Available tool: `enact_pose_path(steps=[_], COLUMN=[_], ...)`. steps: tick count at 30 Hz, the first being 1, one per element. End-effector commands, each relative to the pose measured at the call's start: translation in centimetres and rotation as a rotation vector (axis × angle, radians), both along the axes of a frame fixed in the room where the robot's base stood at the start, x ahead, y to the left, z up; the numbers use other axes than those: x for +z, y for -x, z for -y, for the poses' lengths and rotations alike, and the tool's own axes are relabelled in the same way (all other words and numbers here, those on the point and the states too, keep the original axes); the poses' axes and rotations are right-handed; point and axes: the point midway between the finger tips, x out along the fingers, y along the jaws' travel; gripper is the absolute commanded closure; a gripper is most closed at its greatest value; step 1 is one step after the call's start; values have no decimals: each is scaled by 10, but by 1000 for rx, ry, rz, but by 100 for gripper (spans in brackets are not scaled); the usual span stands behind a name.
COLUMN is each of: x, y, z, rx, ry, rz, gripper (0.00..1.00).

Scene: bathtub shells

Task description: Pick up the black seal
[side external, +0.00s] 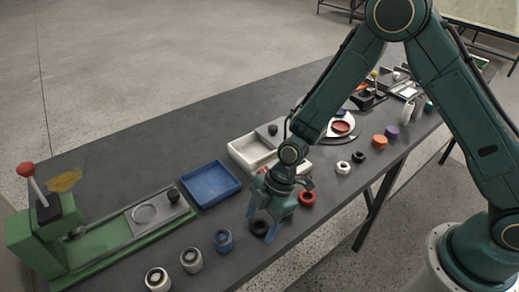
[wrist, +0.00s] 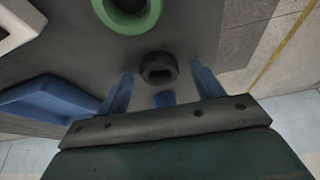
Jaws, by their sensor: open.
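A black seal (side external: 259,228), a small thick ring, lies flat on the dark table below my gripper (side external: 263,217) in the side external view. In the wrist view the black seal (wrist: 158,62) lies just beyond the fingertips, roughly centred between them. My gripper (wrist: 163,80) is open, its blue fingers spread and pointing down, with nothing held. The side view does not clearly show how high the fingertips are above the seal. Another black ring (side external: 359,157) lies farther right along the table.
A red ring (side external: 307,198) lies close to the right of my gripper; a green ring (wrist: 127,12) shows in the wrist view. A blue tray (side external: 187,199) is to the left, with a white tray (side external: 236,149) behind. A blue cup (side external: 223,241) stands nearby. A green press (side external: 30,245) stands far left.

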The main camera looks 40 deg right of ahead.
Motion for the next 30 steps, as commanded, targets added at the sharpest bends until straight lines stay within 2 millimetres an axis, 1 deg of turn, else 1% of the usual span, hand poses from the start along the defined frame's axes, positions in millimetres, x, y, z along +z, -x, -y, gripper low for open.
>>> enact_pose_path(steps=[7, 8, 12, 15, 25, 30], x=[0, 0, 0, 0, 1, 7], y=[0, 0, 0, 0, 0, 0], z=[0, 0, 0, 0, 0, 0], rx=[0, 0, 0, 0, 0, 0], ry=[0, 0, 0, 0, 0, -1], rz=[0, 0, 0, 0, 0, 1], gripper=[34, 36, 63, 82, 82, 82])
